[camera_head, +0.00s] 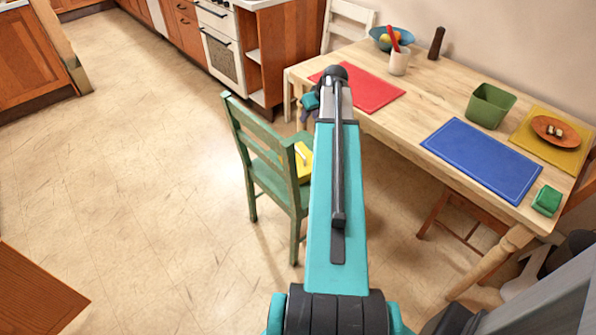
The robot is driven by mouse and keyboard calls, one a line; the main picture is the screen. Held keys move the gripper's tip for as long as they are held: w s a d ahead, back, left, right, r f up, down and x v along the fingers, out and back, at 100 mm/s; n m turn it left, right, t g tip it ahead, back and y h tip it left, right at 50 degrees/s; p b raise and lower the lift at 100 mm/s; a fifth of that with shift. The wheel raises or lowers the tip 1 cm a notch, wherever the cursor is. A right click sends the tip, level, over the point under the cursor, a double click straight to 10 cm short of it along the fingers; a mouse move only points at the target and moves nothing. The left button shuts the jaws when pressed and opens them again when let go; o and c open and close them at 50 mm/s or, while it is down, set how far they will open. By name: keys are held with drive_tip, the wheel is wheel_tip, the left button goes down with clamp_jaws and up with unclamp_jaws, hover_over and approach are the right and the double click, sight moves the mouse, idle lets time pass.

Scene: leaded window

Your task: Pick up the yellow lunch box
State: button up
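A yellow lunch box (302,164) sits on the seat of the green chair (268,158). Its right part is hidden behind my teal arm, and a light handle shows on it. My arm reaches up the middle of the picture, over the chair and the table's near edge. Part of my wrist and gripper (308,110) shows just left of the arm, beyond the lunch box in the picture and apart from it. The fingers are too small and too covered to tell whether they are open or shut.
The wooden table (440,92) stands at the right, with a red mat (375,92), a blue mat (482,158), a green container (490,106), a cup (399,62) and an orange plate (555,131). Cabinets and an oven (222,55) stand behind. The floor left of the chair is clear.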

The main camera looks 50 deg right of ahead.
wheel_tip(320, 180, down, 11)
drive_tip(key=b, duration=1)
drive_tip(key=shift+f, duration=0.2)
drive_tip(key=shift+f, duration=0.1)
approach(300, 152)
drive_tip(key=shift+x, duration=1.35)
drive_tip(key=shift+w+a, duration=0.15)
drive_tip(key=shift+d+b+x, duration=0.2)
drive_tip(key=shift+b+x, duration=0.15)
drive_tip(key=shift+x, duration=2.15)
drive_tip(key=shift+c, duration=0.4)
clamp_jaws()
